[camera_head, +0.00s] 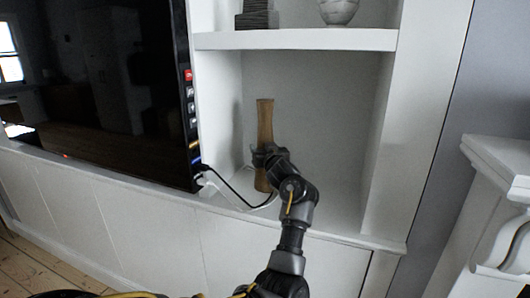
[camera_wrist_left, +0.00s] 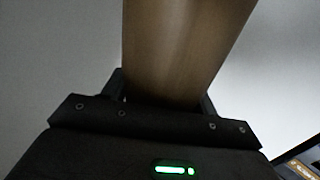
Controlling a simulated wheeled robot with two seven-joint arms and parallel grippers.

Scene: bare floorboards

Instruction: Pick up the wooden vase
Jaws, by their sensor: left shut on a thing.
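The wooden vase (camera_head: 265,122) is tall, narrow and brown. It stands nearly upright in the lower compartment of the white shelf unit, towards its left side. My left gripper (camera_head: 264,156) is shut around the vase's middle, and the gripper and wrist hide part of it. In the left wrist view the vase (camera_wrist_left: 182,45) rises large and close from between the fingers of my left gripper (camera_wrist_left: 163,100). I cannot tell for sure whether the vase's base touches the shelf. My right gripper is not in view.
A white shelf board (camera_head: 297,39) runs above the vase, with a grey vase (camera_head: 338,11) and a dark stacked object (camera_head: 257,15) on it. A television (camera_head: 105,85) stands left, with cables (camera_head: 232,192) near the vase's base. A white mantel (camera_head: 500,165) stands right.

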